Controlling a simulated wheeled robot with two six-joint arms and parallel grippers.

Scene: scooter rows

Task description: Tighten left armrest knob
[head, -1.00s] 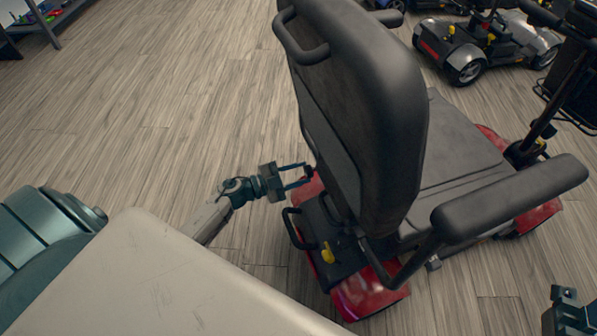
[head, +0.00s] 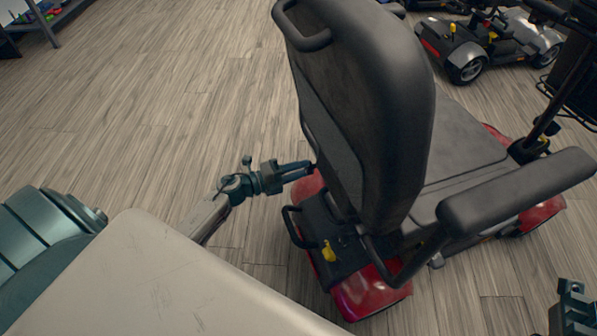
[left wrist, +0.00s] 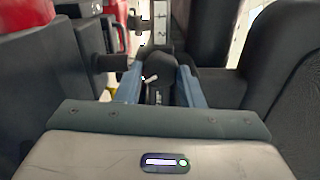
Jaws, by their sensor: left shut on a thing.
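The scooter's padded seat back (head: 365,110) stands with its rear toward me in the head view. My left gripper (head: 312,167) reaches in from the left at its lower left edge. Its fingers are close together at a small dark knob, mostly hidden there. In the left wrist view the blue fingers (left wrist: 158,88) close around the dark knob (left wrist: 152,94), with black seat padding on both sides. My right gripper (head: 572,310) shows only in part at the bottom right corner; its fingertips are not clear.
The near armrest (head: 515,192) juts out at the right. A yellow lever (head: 328,251) sits on the scooter's rear deck above red bodywork (head: 370,292). Another scooter (head: 485,45) stands at the back right. Wood floor (head: 150,100) is clear at the left.

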